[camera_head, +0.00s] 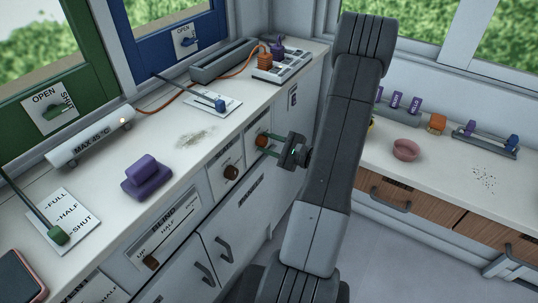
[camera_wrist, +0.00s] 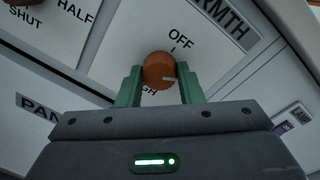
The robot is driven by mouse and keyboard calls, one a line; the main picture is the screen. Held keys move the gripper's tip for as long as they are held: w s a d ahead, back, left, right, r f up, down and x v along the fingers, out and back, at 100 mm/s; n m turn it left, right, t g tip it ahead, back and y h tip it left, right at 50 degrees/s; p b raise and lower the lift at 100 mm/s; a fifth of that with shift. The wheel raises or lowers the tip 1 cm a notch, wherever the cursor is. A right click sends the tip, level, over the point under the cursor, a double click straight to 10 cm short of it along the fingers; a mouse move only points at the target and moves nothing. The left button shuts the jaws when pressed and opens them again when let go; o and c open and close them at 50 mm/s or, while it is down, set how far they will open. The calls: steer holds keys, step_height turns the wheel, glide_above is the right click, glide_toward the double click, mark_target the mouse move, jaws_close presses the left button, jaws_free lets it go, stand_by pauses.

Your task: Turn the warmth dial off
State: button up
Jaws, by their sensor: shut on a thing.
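The warmth dial is an orange round knob (camera_head: 261,141) on a white panel on the cabinet front below the counter edge. In the wrist view the knob (camera_wrist: 158,69) sits between the two green fingers of my gripper (camera_wrist: 159,85). The gripper is shut on it; it also shows in the head view (camera_head: 266,146). A white mark on the knob points right in the wrist view, not at the OFF label (camera_wrist: 181,40) above it. A second label below is mostly hidden by the knob and fingers; only its end shows.
A brown knob (camera_head: 231,173) is on the panel to the left, with a BLIND slider (camera_head: 151,262) further left. A purple block (camera_head: 146,178), a lever plate (camera_head: 213,104) and a white heater tube (camera_head: 91,136) lie on the counter above. Drawer handles (camera_head: 225,249) protrude below.

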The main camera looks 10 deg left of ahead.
steer(key=n+b, duration=0.3)
steer(key=b, duration=0.3)
steer(key=n+b, duration=0.4)
steer(key=b, duration=0.2)
steer(key=n+b, duration=0.3)
steer(key=b, duration=0.3)
steer(key=shift+s+f+t+h+b, duration=0.1)
steer(key=shift+f+t+h+b, duration=0.2)
steer(key=shift+t, duration=0.1)
steer(key=shift+r+n+b, duration=0.2)
steer(key=shift+n+b, duration=0.6)
steer(key=shift+b, duration=0.2)
steer(key=o, duration=1)
steer(key=shift+r, duration=0.1)
steer(key=p+v, duration=0.2)
steer(key=v, duration=1.1)
steer(key=shift+s+d, duration=0.1)
steer(key=shift+d, duration=0.25)
